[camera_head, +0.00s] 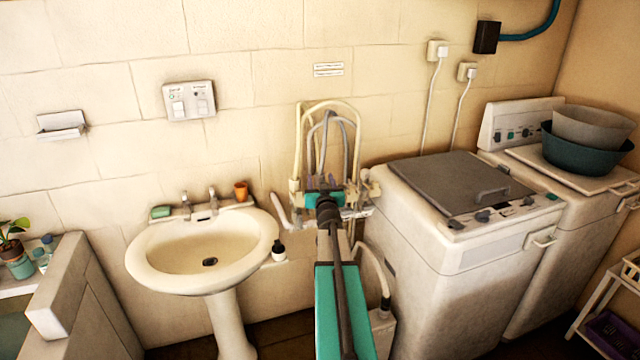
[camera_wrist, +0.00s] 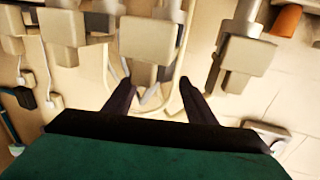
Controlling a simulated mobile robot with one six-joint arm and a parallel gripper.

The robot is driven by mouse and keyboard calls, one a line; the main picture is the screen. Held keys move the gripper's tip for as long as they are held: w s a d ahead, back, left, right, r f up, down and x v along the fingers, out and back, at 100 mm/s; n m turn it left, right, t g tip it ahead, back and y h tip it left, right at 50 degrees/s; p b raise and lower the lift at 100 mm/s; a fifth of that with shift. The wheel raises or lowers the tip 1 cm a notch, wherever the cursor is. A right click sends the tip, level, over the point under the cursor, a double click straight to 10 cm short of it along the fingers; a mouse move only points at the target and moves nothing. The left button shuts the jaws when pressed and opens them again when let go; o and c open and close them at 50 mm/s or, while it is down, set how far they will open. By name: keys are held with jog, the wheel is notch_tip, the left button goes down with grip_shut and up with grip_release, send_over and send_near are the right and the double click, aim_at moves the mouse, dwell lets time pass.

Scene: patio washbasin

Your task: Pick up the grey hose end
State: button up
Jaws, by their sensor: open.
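A grey hose (camera_head: 345,121) loops up against the wall above the pipe fittings between the basin and the washing machine in the head view. My gripper (camera_head: 320,182) is in front of these fittings, and its arm and wrist cover part of them. Its two dark fingers also show in the wrist view (camera_wrist: 157,84), spread apart with no object clearly held. Thin grey and cream tubing shows between and beyond the fingers there. I cannot tell which piece is the grey hose end, or how far it is from the fingertips.
A cream hose (camera_head: 300,140) arches beside the grey one. A washing machine (camera_head: 430,270) stands close on the right. Blocky fittings (camera_wrist: 150,42) crowd the wrist view.

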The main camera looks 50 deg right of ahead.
jog(key=shift+x, duration=1.05)
jog(key=c, duration=1.2)
jog(key=shift+r, duration=0.1)
notch_tip(320, 180, up, 10)
jog(key=p, duration=0.6)
